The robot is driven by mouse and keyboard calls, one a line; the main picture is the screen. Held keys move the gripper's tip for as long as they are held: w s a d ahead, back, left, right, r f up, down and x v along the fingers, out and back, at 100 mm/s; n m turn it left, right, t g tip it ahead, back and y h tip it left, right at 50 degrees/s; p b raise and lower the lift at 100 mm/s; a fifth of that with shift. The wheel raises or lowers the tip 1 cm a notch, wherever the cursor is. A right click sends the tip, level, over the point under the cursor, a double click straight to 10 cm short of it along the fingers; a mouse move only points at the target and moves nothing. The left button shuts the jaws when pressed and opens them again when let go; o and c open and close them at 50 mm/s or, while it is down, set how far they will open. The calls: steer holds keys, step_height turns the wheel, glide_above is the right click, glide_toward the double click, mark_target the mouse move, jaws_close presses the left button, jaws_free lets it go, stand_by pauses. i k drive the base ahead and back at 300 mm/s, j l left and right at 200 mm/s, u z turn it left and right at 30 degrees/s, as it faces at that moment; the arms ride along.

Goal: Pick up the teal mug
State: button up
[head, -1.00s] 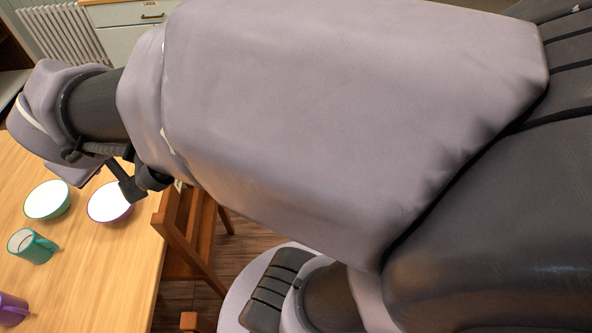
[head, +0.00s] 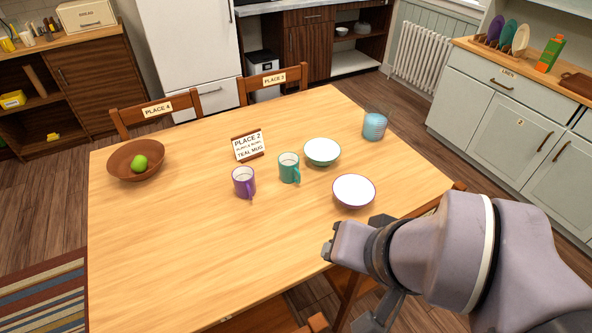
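The teal mug (head: 289,168) stands upright near the middle of the wooden table, its handle toward the right and its inside pale. The purple mug (head: 244,182) stands to its left, and the white bowl with a teal outside (head: 322,151) is close on its right. My gripper (head: 336,246) is over the table's front right edge, apart from the mug and to its lower right. The gripper's fingers are seen partly and from behind, so their opening is unclear. I see nothing held in it.
A blue ribbed container (head: 375,126) is at the back right. A sign (head: 248,145) stands behind the mugs. A brown bowl (head: 136,161) holds a green fruit. The table's front left is clear.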

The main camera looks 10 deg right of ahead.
mark_target(289, 162)
steer(key=i+l+u, duration=0.2)
steer(key=l+u, duration=0.3)
steer(key=i+l+u, duration=0.1)
steer(key=l+u, duration=0.25)
steer(key=u, duration=0.15)
steer(key=l+u, duration=1)
